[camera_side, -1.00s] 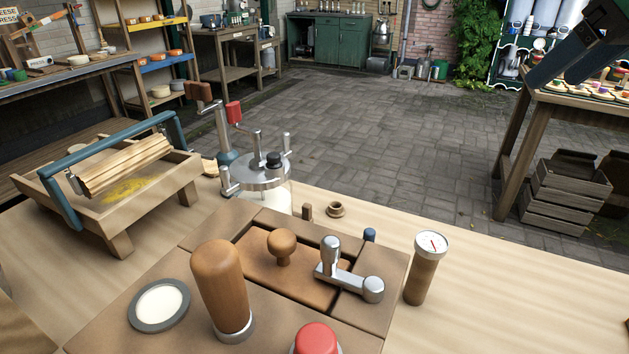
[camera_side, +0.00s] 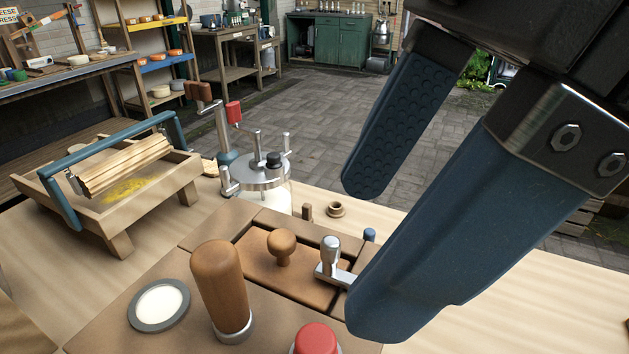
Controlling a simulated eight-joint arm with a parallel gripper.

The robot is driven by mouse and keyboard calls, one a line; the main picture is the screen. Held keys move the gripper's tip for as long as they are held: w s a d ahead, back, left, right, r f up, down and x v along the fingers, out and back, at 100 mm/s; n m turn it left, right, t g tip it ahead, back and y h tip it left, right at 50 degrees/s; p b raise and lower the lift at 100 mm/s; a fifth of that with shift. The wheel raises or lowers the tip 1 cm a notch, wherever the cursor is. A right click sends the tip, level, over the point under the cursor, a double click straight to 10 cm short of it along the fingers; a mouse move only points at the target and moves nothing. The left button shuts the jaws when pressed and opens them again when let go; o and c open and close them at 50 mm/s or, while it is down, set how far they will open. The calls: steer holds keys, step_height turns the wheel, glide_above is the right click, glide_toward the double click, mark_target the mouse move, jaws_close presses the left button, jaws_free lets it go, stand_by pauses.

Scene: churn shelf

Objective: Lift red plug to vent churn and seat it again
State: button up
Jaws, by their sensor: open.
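The red plug (camera_side: 317,340) shows at the bottom edge, cut off by the frame, seated in the top of the wooden churn (camera_side: 200,325). My gripper (camera_side: 368,260) is open and empty. It is large in the right half, close to the camera, its two blue fingers pointing down and left. The nearer fingertip is above and right of the red plug in the picture, apart from it. The churn's lid with a round wooden knob (camera_side: 281,246) and a metal crank (camera_side: 330,262) show; my nearer finger hides part of the crank.
An upright wooden handle (camera_side: 220,290) and a round grey-rimmed sight glass (camera_side: 159,304) stand left of the plug. A metal-lidded jar (camera_side: 262,175) and a wooden trough with roller (camera_side: 120,190) are behind, on the left.

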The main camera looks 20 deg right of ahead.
mark_target(317, 339)
step_height(317, 339, down, 4)
steer(key=shift+w+r, duration=0.1)
steer(key=shift+r, duration=0.15)
steer(key=shift+x, duration=2.85)
jaws_close()
